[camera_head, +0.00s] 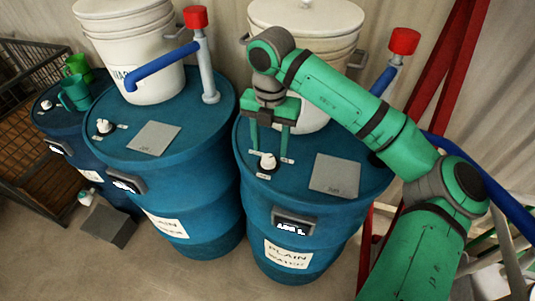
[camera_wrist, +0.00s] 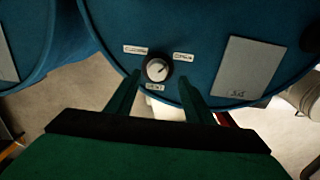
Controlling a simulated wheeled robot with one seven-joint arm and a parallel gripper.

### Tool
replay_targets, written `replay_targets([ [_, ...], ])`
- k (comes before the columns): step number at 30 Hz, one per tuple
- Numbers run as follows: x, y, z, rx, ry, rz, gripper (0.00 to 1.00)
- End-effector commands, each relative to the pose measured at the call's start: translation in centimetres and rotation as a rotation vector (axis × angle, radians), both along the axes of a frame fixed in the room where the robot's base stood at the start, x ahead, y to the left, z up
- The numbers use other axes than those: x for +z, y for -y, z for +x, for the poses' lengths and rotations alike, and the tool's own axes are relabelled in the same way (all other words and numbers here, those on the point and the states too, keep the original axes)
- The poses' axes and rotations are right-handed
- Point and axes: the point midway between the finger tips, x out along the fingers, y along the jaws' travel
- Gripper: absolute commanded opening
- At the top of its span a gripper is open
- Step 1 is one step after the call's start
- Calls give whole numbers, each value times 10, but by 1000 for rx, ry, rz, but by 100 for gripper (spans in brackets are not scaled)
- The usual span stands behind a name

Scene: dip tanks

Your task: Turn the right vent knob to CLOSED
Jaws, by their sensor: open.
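The right vent knob (camera_head: 267,161) is a small white knob on top of the right blue drum (camera_head: 335,210). In the wrist view the knob (camera_wrist: 156,69) sits on a dark round base, and its mark seems to point up and right, toward the right label (camera_wrist: 183,57). The left label (camera_wrist: 135,50) is longer; the small print is hard to read. A third label (camera_wrist: 155,87) lies below the knob. My gripper (camera_head: 269,152) points down, open, with its fingers on either side of the knob. I cannot tell whether either finger touches it.
A grey plate (camera_head: 336,175) lies on the same drum lid. A white bucket (camera_head: 305,40) and a red-capped blue pipe (camera_head: 403,42) stand behind. Another blue drum (camera_head: 165,175) with its own knob (camera_head: 104,126) stands to the left. Red struts rise at right.

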Motion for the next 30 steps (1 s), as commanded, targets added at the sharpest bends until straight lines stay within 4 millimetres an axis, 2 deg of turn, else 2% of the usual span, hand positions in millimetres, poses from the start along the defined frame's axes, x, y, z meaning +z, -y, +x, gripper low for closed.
replay_targets([
  [3,-20,-4,0,6,-2,3,48],
  [9,-40,-8,0,13,1,2,48],
  [20,-45,-8,0,13,1,2,48],
  [21,-45,-7,0,12,0,1,45],
  [26,-45,-6,0,10,1,2,7],
  [30,-45,-6,0,10,2,3,7],
])
